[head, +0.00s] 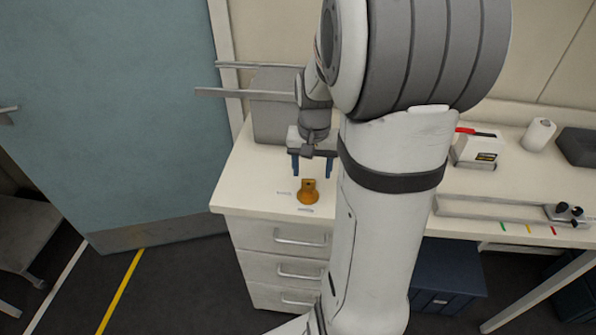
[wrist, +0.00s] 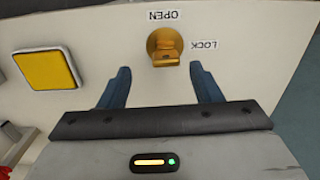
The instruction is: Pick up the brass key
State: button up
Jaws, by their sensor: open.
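The brass key (head: 308,191) stands upright on the white top of the drawer cabinet, on a round brass base. In the wrist view the key (wrist: 165,47) sits between small labels reading OPEN and LOCK. My gripper (head: 312,172) is just above and behind the key in the head view, pointing down. In the wrist view my gripper (wrist: 165,80) has its two blue fingers apart, one to each side of the key and short of it. The gripper is open and empty, and no contact with the key shows.
A yellow square pad (wrist: 47,69) lies left of the key in the wrist view. A grey box (head: 276,105) stands behind on the cabinet (head: 236,190). To the right, the bench holds a white device (head: 478,150) and a white roll (head: 538,135). A blue-green door (head: 110,110) is at left.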

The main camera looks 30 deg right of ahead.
aim_at(308, 180)
jog(key=f, duration=0.7)
jog(key=shift+w+a+p, duration=0.3)
jog(key=shift+p, duration=0.1)
jog(key=shift+c, duration=0.2)
jog(key=c, duration=1)
